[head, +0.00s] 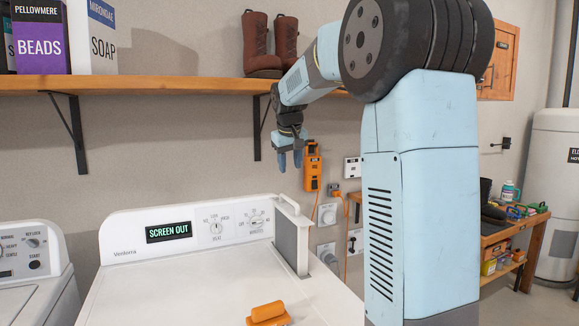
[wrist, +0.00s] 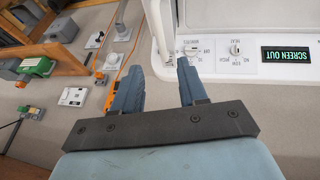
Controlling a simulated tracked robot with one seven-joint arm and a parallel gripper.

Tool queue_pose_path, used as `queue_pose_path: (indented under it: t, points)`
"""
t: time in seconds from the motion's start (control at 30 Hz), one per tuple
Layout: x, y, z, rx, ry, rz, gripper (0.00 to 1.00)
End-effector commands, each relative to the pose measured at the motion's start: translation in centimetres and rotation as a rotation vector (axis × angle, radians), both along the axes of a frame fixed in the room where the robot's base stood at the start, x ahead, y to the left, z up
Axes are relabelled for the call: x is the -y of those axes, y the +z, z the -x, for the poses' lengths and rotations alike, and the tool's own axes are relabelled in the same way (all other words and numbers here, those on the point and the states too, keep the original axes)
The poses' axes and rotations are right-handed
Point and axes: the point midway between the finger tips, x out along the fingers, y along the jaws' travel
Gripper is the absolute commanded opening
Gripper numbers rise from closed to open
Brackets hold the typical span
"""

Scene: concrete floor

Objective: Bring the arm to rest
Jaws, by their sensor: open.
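My gripper (head: 290,160) hangs from my raised blue arm above the back of the white dryer (head: 190,285) in the head view. Its two fingers point down and are apart, with nothing between them. In the wrist view my gripper (wrist: 157,85) is open in front of the dryer's control panel (wrist: 235,50). The panel display reads "SCREEN OUT". A grey lint screen (head: 291,240) with a white handle stands upright out of the dryer top, below my gripper and apart from it.
An orange-handled object (head: 268,314) lies on the dryer's front. A wooden shelf (head: 180,85) with boxes and brown boots (head: 268,45) runs along the wall close to my arm. A washer (head: 35,270) stands left; a workbench (head: 515,235) and water heater (head: 555,180) stand right.

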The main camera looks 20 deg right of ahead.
Motion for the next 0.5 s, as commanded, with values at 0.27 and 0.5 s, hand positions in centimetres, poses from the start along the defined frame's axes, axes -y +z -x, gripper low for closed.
queue_pose_path:
  t: [0.27,0.5]
  points:
    - [-0.1,0.0,0.1,0.001,0.001,-0.001,0.42]
    - [-1.6,0.5,4.2,0.014,0.0,-0.017,0.42]
